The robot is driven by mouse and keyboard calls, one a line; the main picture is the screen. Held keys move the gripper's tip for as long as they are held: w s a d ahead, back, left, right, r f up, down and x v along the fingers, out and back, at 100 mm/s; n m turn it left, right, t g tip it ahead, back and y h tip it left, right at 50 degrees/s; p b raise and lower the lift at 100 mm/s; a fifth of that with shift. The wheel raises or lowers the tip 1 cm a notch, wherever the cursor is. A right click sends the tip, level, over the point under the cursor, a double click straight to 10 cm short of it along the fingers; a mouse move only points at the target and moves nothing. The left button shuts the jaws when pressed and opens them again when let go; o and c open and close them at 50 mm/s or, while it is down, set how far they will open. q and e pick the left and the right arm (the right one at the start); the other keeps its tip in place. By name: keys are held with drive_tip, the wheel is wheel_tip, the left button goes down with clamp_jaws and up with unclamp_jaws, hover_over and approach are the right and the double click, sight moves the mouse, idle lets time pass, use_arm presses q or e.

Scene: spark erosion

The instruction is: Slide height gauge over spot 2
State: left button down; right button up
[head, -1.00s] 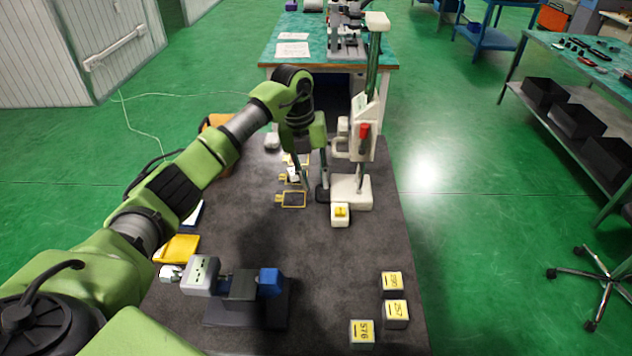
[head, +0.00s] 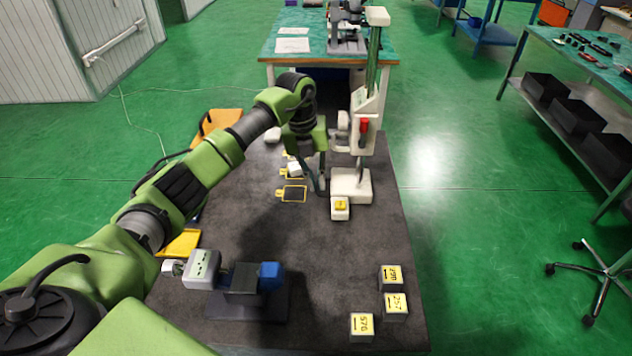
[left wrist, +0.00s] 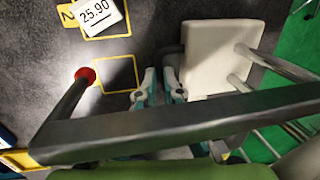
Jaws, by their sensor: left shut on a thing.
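The height gauge (head: 362,108) stands upright right of the numbered spots; its white base (head: 350,185) also shows in the left wrist view (left wrist: 216,58). Spot 2 (left wrist: 67,14), a yellow outline, carries a block reading 25.90 (left wrist: 96,14); in the head view a pale block (head: 294,168) lies on a spot behind an empty outlined spot (head: 294,194). That empty spot (left wrist: 118,74) shows in the wrist view, left of my fingers. My left gripper (head: 320,184) is shut on the height gauge at its base's left edge. My right gripper is not in view.
A yellow-topped block (head: 340,208) is at the front of the base. A vise-like fixture (head: 240,280) and several numbered blocks (head: 396,304) are nearer me. A red ball tip (left wrist: 85,75) on a dark rod hangs near the empty spot. The mat's middle is clear.

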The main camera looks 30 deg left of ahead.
use_arm(q)
drive_tip(key=w, duration=0.1)
drive_tip(key=w+a+b, duration=0.1)
drive_tip(key=shift+w+a, duration=0.15)
drive_tip(key=shift+w, duration=0.25)
drive_tip(key=shift+w+a+b, duration=0.15)
drive_tip(key=shift+w+b, duration=0.15)
drive_tip(key=shift+b, duration=0.05)
drive_tip(key=c, duration=2.2)
unclamp_jaws()
drive_tip(key=shift+o, duration=0.2)
drive_tip(key=shift+r, duration=0.25)
wheel_tip(320, 180, up, 11)
drive_tip(key=s+a, duration=0.1)
drive_tip(key=shift+a+r, duration=0.15)
drive_tip(key=shift+a, duration=0.25)
